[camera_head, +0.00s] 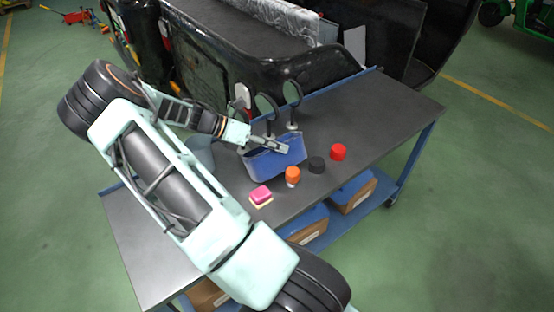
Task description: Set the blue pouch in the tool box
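A blue, box-like thing (276,168) stands on the dark tabletop near the middle of the table. I take it for the tool box, but the picture is too small to be sure. My gripper (282,147) is over its upper edge, with the fingers pointing right. I cannot tell whether the fingers are apart or closed, or whether they hold anything. I see no separate blue pouch clearly. A grey-blue shape (201,152) shows partly behind my arm on the left, and I cannot tell what it is.
Along the table's (400,108) front are a pink block (260,194), an orange-topped item (293,174), a black cap (317,165) and a red cap (338,152). Black rings (292,93) stand behind the box. The table's right end is clear. Boxes sit on the lower shelf.

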